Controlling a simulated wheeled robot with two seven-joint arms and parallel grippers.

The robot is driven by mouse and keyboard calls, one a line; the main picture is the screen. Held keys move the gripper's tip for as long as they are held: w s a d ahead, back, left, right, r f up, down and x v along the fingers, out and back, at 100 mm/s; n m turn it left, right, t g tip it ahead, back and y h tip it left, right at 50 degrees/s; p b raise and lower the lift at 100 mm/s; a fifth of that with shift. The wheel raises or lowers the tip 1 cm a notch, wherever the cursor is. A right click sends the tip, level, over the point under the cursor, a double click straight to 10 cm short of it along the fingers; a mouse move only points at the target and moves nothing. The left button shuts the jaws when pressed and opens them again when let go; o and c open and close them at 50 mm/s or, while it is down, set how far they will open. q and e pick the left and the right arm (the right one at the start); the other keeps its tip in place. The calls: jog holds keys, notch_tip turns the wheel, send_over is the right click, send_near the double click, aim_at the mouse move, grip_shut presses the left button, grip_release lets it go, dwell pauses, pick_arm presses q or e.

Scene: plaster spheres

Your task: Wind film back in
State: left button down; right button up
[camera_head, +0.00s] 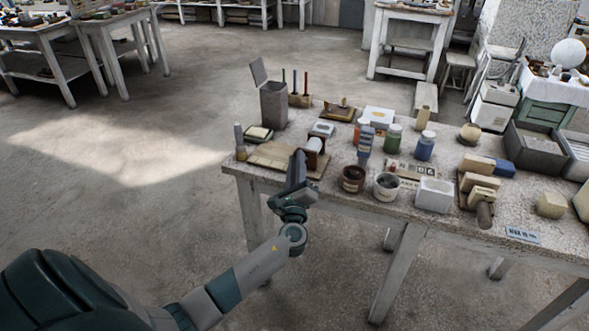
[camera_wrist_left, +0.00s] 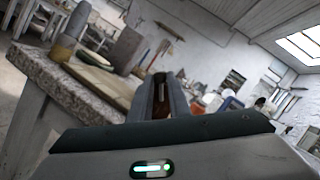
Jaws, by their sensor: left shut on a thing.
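A small white and brown roll holder (camera_head: 315,147), which looks like the film roll, stands on a flat wooden board (camera_head: 268,156) at the left front corner of the table. My left gripper (camera_head: 299,160) reaches up to it from the front, and its fingers overlap the holder's left side. In the left wrist view the fingers (camera_wrist_left: 163,98) are close together, with a brown part between them. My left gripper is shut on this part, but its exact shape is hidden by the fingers. I cannot make out a loose length of film. My right gripper is not in view.
A grey open bin (camera_head: 273,104) stands behind the board. Right of the gripper are a brown pot (camera_head: 353,179), a white pot (camera_head: 386,186), a blue bottle (camera_head: 425,145) and a white block (camera_head: 433,194). The floor left of the table is clear.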

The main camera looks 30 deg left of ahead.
pick_arm(q)
jog(key=m+t+b, duration=0.1)
jog(key=m, duration=0.1)
jog(key=d+m+t+h+b, duration=0.1)
jog(key=m, duration=0.1)
jog(key=shift+w+f+m, duration=0.1)
jog(key=shift+m, duration=0.3)
jog(key=shift+w+d+m+t+h+b, duration=0.1)
jog(key=shift+m+t+h+b, duration=0.25)
jog(key=shift+m, duration=0.4)
jog(key=shift+s+d+m+t+h, duration=0.1)
jog(key=shift+m+h, duration=0.35)
jog(key=shift+m, duration=0.25)
jog(key=shift+w+d+m+t+h+b, duration=0.1)
jog(key=shift+m+t+h+b, duration=0.25)
jog(key=shift+m, duration=0.4)
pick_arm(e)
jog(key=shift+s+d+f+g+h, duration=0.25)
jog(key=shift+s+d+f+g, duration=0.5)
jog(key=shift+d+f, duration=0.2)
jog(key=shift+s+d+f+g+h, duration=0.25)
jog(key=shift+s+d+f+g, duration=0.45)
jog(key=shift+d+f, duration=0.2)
pick_arm(q)
jog(key=c, duration=1.7)
grip_release()
jog(key=shift+o, duration=0.2)
